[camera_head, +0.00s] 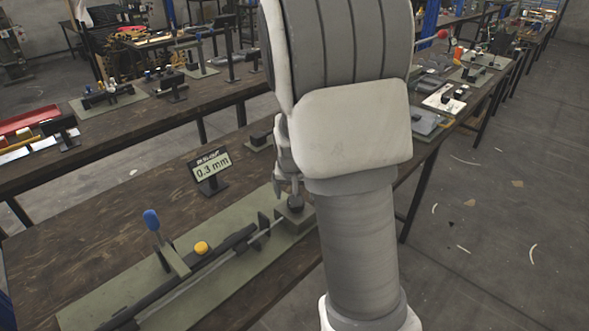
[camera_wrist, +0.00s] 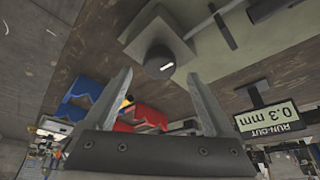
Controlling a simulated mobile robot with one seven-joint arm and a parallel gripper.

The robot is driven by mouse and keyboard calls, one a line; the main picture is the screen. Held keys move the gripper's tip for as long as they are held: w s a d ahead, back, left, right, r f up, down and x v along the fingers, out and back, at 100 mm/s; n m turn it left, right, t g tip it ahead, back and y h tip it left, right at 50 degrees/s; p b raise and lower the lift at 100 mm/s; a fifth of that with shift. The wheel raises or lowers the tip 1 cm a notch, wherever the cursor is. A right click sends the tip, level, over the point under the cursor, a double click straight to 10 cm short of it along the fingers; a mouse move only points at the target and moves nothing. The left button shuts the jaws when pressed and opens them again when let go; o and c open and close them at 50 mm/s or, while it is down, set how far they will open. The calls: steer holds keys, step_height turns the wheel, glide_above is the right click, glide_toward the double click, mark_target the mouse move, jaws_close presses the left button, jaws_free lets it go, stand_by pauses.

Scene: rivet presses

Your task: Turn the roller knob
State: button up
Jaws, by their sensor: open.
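The roller knob (camera_wrist: 158,62) is a dark round knob with a white mark on its face. It sits on a grey block (camera_wrist: 150,30) in the wrist view. In the head view the knob (camera_head: 295,202) stands at the right end of the green-grey mat, just below my gripper (camera_head: 287,190). My gripper (camera_wrist: 158,76) is open and empty, its two fingers spread to either side of the knob in the wrist view. I cannot tell the exact gap between fingertips and knob. A display (camera_head: 211,170) behind reads "RUN-OUT 0.3 mm"; it shows upside down in the wrist view (camera_wrist: 268,118).
A long dark rail (camera_head: 190,275) with a blue-handled lever (camera_head: 152,220) and a yellow knob (camera_head: 201,248) runs left of the roller knob on the mat (camera_head: 95,312). A small dark block (camera_head: 259,140) stands behind. Other benches lie beyond; open floor is at right.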

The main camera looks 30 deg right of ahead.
steer(key=p+v, duration=0.2)
steer(key=v, duration=1.2)
steer(key=shift+r, duration=0.15)
steer(key=shift+s, duration=0.15)
steer(key=s+a+r+n+t+y, duration=0.1)
steer(key=s+a+r+n, duration=0.2)
steer(key=s, duration=0.6)
steer(key=s+a+r+n+y+p, duration=0.1)
steer(key=s+a+r+n, duration=0.1)
steer(key=s+a+r, duration=0.2)
steer(key=s+a, duration=0.3)
steer(key=s, duration=0.2)
steer(key=shift+s+a+n+t, duration=0.25)
steer(key=shift+a+n+t, duration=0.15)
steer(key=shift+d, duration=0.1)
